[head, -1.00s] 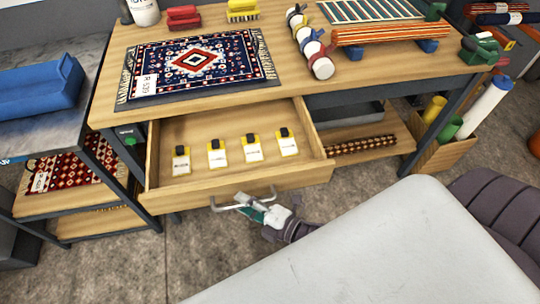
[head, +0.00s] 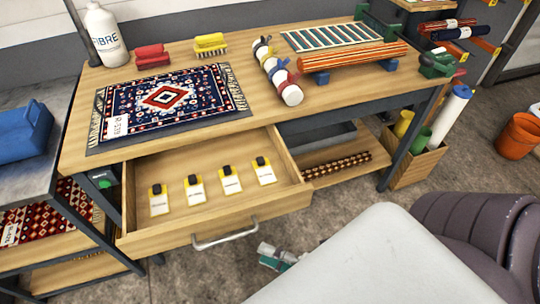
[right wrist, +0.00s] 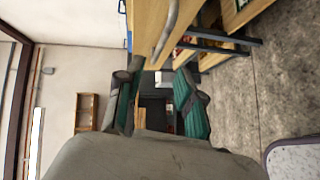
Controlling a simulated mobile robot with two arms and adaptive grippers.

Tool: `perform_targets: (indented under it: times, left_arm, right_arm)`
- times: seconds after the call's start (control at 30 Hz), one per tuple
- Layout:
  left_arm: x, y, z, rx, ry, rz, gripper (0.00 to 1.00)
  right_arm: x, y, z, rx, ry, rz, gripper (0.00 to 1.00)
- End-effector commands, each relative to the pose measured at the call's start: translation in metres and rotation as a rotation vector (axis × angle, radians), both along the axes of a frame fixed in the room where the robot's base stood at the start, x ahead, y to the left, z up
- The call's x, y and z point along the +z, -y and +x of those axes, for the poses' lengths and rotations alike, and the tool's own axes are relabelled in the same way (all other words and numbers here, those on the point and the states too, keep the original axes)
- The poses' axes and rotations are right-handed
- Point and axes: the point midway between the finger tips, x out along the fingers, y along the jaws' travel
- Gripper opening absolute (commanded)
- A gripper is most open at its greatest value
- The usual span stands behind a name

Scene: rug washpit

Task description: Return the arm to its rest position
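My right gripper (head: 276,256) shows low in the head view, partly hidden by my pale body part. It is just right of and below the metal handle (head: 224,235) of the open drawer (head: 165,238), apart from it. In the right wrist view its two teal-padded fingers (right wrist: 160,88) stand apart with nothing between them. The handle (right wrist: 168,32) shows above the fingers there. The drawer holds several yellow-and-white tags (head: 229,181) with black clips. My left gripper is in neither view.
The workbench (head: 330,95) carries a patterned rug (head: 190,115), brushes, a white bottle (head: 105,36) and rolled goods. A wooden box (head: 418,163) with rolls stands at the right, an orange bucket (head: 518,137) beyond. Open floor (head: 200,280) lies below the drawer.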

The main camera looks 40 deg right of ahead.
Motion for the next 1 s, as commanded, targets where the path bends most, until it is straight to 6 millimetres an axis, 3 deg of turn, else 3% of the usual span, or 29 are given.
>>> perform_targets:
  times: [0.3,0.37,0.43,0.57,0.73,0.9,1.0]
  left_arm:
    - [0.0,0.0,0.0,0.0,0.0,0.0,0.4]
    - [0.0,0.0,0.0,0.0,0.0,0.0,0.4]
    - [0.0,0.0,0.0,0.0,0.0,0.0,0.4]
    - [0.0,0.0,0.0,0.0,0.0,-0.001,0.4]
    - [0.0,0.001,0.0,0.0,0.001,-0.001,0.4]
    - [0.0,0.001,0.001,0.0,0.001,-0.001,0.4]
    - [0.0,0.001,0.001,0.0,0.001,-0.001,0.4]
  right_arm:
    - [-0.002,0.0,0.001,-0.003,-0.004,0.003,0.37]
    - [-0.01,0.003,0.002,-0.019,-0.025,0.015,0.37]
    - [-0.031,0.009,0.003,-0.062,-0.085,0.048,0.37]
    - [-0.105,0.029,0.003,-0.22,-0.293,0.164,0.37]
    - [-0.229,0.054,-0.024,-0.515,-0.655,0.353,0.37]
    - [-0.338,0.065,-0.088,-0.858,-1.022,0.503,0.37]
    - [-0.379,0.066,-0.131,-1.05,-1.196,0.559,0.37]
